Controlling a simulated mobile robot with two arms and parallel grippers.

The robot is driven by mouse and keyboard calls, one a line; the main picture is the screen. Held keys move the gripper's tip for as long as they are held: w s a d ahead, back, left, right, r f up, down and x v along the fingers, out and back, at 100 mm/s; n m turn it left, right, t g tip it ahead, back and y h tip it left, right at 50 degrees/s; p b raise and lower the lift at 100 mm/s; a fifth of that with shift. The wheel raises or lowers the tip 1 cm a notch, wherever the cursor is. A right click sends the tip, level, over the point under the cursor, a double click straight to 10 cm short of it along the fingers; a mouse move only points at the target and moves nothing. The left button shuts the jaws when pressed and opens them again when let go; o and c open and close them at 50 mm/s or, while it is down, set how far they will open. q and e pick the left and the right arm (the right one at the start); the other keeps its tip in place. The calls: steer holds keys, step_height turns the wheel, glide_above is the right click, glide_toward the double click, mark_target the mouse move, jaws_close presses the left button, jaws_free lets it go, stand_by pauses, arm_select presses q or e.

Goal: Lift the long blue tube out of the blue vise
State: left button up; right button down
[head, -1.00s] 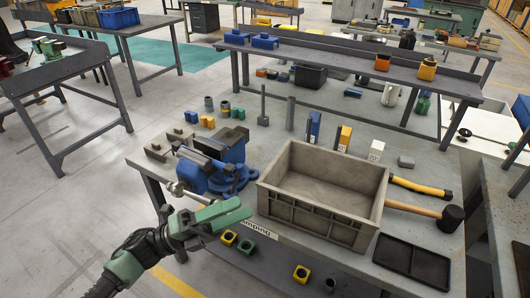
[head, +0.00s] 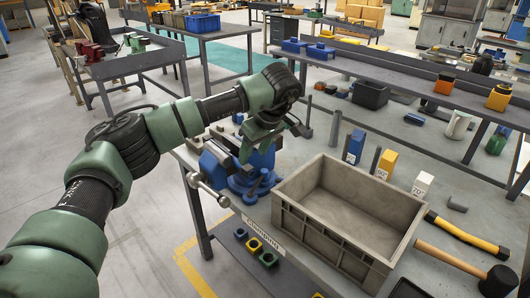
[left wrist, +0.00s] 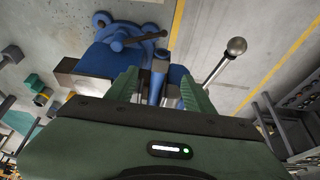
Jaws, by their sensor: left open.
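The blue vise (head: 240,183) stands at the left front edge of the workbench, with its silver handle sticking out to the left. My left gripper (head: 257,146) is over the vise, pointing down, and hides part of its jaws. In the left wrist view the vise (left wrist: 100,52) lies beyond the green fingers. The left gripper (left wrist: 160,92) is open. A narrow blue piece that looks like the long blue tube (left wrist: 157,82) shows between the fingers, with a gap on each side. In the head view I cannot make out the tube behind my gripper. My right gripper is not in view.
A grey crate (head: 285,203) stands right of the vise. Behind it are a blue block (head: 355,144), a yellow block (head: 386,165) and a white-topped block (head: 421,186). A hammer (head: 455,262) lies at the right. A grey post (head: 335,128) stands behind the vise.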

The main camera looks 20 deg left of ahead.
mark_target(249, 167)
arm_select(q)
steer(key=p+x, duration=0.2)
steer(key=x, duration=0.4)
steer(key=shift+s, duration=0.1)
steer(key=shift+a+f, duration=0.15)
steer(key=shift+f, duration=0.35)
jaws_close()
